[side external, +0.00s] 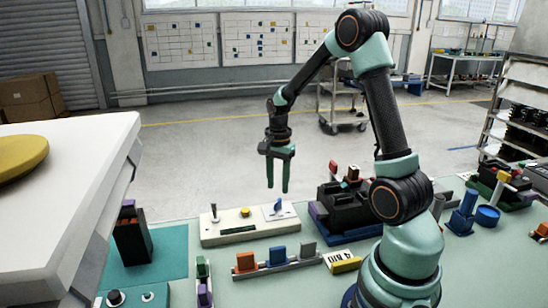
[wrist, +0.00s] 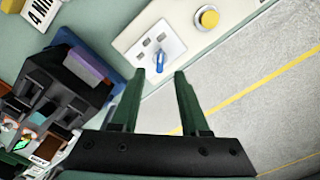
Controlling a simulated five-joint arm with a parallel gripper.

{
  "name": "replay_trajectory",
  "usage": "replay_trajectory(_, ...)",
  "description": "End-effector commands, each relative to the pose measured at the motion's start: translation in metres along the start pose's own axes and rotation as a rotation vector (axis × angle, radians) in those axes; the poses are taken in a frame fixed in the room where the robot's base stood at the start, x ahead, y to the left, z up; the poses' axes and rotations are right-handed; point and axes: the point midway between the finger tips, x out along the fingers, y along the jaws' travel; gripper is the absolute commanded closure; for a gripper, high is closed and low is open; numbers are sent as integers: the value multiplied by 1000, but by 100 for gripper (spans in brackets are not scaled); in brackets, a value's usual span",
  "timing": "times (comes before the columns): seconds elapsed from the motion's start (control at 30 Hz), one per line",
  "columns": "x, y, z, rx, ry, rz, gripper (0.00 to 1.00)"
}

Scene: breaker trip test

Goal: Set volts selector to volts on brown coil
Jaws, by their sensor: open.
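The blue selector knob (side external: 278,205) stands on the right end of a long white panel (side external: 228,238). In the wrist view the blue knob (wrist: 159,62) sits on a white plate with small dark marks beside it, too small to read. My gripper (side external: 278,190) is open and empty, pointing down above the panel near the knob. In the wrist view my gripper (wrist: 159,73) has its fingertips on either side of the knob's line of sight; I cannot tell the height gap. A brown-orange block (side external: 246,261) stands in a row in front; I cannot tell whether it is the coil.
A yellow button (side external: 245,212) and a small lever (side external: 214,212) are on the same panel. A black device (side external: 345,212) on a blue base stands close at right. A blue block (side external: 277,256) and a grey block (side external: 308,250) stand in front. A black upright block (side external: 132,242) stands at left.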

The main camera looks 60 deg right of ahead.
Motion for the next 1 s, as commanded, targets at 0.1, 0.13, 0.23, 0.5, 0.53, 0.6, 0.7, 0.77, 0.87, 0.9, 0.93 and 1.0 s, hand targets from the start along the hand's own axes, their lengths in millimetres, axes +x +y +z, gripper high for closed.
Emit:
replay_trajectory(0.1,-26,-1,-1,0,3,-6,55)
replay_trajectory(0.13,-32,-1,-1,1,3,-5,55)
replay_trajectory(0.23,-48,-1,-1,1,2,-4,55)
replay_trajectory(0.5,-69,0,0,1,1,-1,55)
replay_trajectory(0.53,-70,0,0,1,0,-1,55)
replay_trajectory(0.6,-70,0,0,1,0,0,55)
replay_trajectory(0.7,-70,0,0,1,0,0,55)
replay_trajectory(0.77,-70,0,0,1,0,0,55)
replay_trajectory(0.87,-71,0,2,-11,2,-4,55)
replay_trajectory(0.9,-74,0,5,-31,5,-10,55)
replay_trajectory(0.93,-76,-1,8,-54,9,-16,55)
replay_trajectory(1.0,-86,0,20,-133,22,-39,55)
